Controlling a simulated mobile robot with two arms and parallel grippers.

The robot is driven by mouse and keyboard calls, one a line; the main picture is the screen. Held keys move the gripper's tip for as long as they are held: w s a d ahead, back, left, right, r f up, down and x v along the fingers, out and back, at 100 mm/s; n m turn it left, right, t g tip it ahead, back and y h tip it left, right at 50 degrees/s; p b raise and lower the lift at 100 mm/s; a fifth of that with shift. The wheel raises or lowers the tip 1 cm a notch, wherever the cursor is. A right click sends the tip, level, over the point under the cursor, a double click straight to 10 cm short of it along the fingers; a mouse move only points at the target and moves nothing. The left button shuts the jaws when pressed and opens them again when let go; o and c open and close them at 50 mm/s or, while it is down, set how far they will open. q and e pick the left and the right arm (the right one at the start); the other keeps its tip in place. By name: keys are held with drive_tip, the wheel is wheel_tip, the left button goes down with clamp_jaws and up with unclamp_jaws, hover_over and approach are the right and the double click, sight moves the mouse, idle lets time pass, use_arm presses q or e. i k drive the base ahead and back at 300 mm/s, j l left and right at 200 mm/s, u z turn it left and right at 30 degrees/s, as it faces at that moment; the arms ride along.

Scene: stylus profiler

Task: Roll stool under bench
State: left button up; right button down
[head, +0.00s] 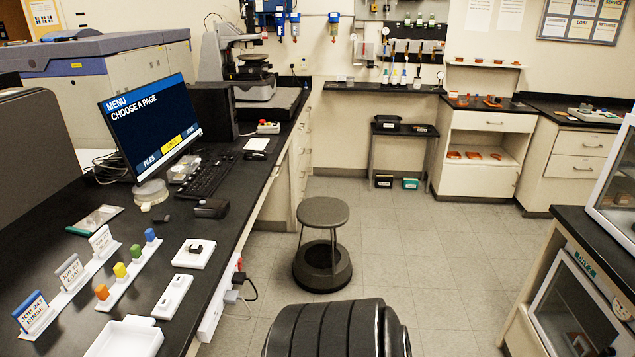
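A round grey stool (323,212) stands upright on the tiled floor near the middle of the head view. It has a flat seat, thin legs and a wide dark round base. The long black-topped bench (232,208) runs along the left side. The stool stands to the right of the bench's front edge, out in the aisle, with its seat clear of the bench in the picture. The space beneath the near part of the bench is mostly hidden by the top. Neither of my grippers shows in this view.
Cabled sockets (238,280) hang along the bench's front edge. A pale drawer cabinet (300,165) supports the bench beyond the stool. A dark ribbed shape (335,332) fills the bottom centre. Floor (400,245) right of the stool is clear up to a right-hand cabinet (540,275).

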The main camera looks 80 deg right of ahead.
sight(320, 267)
drive_tip(key=z, duration=2.85)
drive_tip(key=i+l, duration=0.25)
drive_tip(key=i, duration=0.15)
drive_tip(key=i+l, duration=0.25)
drive_tip(key=i, duration=0.2)
drive_tip(key=i+l, duration=0.25)
drive_tip(key=i, duration=0.15)
